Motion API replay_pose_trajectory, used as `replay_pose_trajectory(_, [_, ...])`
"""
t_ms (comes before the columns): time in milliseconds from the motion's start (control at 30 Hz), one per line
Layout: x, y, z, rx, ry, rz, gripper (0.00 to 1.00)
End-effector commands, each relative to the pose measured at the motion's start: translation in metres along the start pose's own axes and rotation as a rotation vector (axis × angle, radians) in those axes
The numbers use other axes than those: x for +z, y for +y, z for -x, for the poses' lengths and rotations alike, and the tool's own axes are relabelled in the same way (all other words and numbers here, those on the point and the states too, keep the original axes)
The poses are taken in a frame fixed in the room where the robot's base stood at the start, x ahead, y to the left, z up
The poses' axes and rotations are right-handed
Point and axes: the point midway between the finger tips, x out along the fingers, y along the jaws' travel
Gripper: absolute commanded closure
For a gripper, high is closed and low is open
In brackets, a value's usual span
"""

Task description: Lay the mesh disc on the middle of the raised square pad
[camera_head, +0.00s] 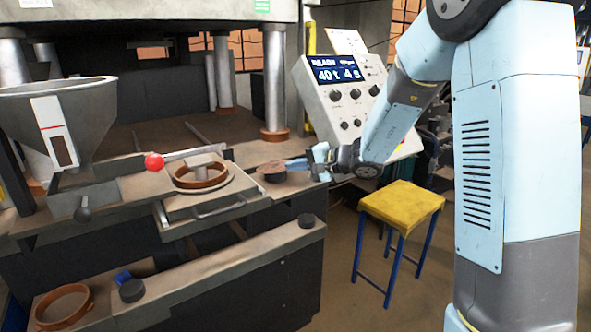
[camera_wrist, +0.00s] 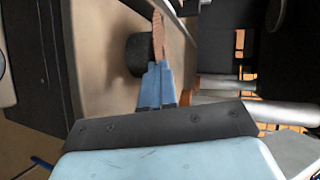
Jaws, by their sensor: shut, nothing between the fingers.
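A thin brown disc (camera_head: 272,169), seemingly the mesh disc, is over a dark round block on the bench, right of the press tray. It shows edge-on in the wrist view (camera_wrist: 158,38), beside the black block (camera_wrist: 138,56). My gripper (camera_head: 297,163) is shut, its blue fingertips (camera_wrist: 158,66) at the disc's near edge. I cannot tell whether the disc rests on the block. A squarish metal plate (camera_head: 232,191) with a front handle carries a brown ring (camera_head: 180,183). I cannot tell for certain whether this plate is the raised square pad.
A red-knobbed lever (camera_head: 154,162) and a grey hopper (camera_head: 60,115) stand at left. A yellow stool (camera_head: 403,203) stands right of the bench.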

Motion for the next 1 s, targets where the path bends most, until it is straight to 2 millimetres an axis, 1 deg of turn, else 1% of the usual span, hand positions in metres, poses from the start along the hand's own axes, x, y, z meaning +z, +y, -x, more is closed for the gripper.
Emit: replay_pose_trajectory(1000, [-0.001,-0.031,0.01,0.001,0.002,0.0,1.0])
